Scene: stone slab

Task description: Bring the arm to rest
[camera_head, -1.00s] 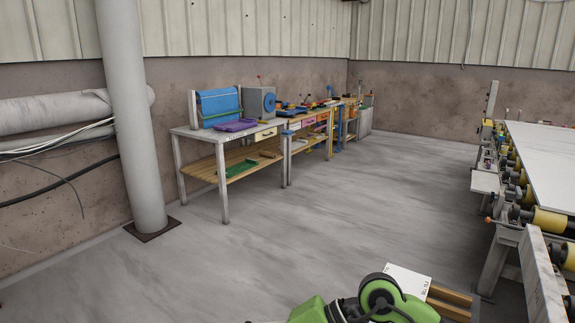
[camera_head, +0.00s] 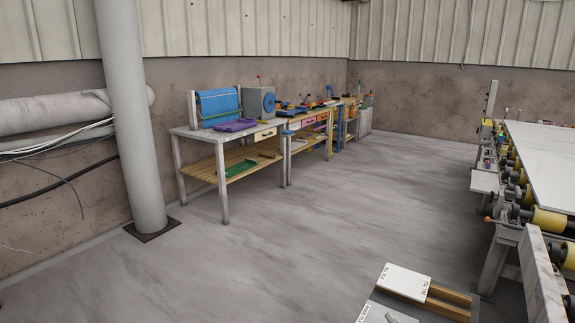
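Neither of my grippers shows in the head view, and no arm link of mine can be made out. At the bottom right a white labelled board (camera_head: 404,281) lies on wooden bars (camera_head: 449,298). Just below it is a grey surface with a second white label and a small pale green-grey item (camera_head: 391,318), cut off by the bottom edge. I cannot tell what this item is.
A workbench (camera_head: 226,148) with tools stands along the left wall, with more benches behind it. A grey pillar (camera_head: 134,120) stands at left. A roller table with a pale slab (camera_head: 545,160) stands at right. The floor (camera_head: 330,210) between is clear.

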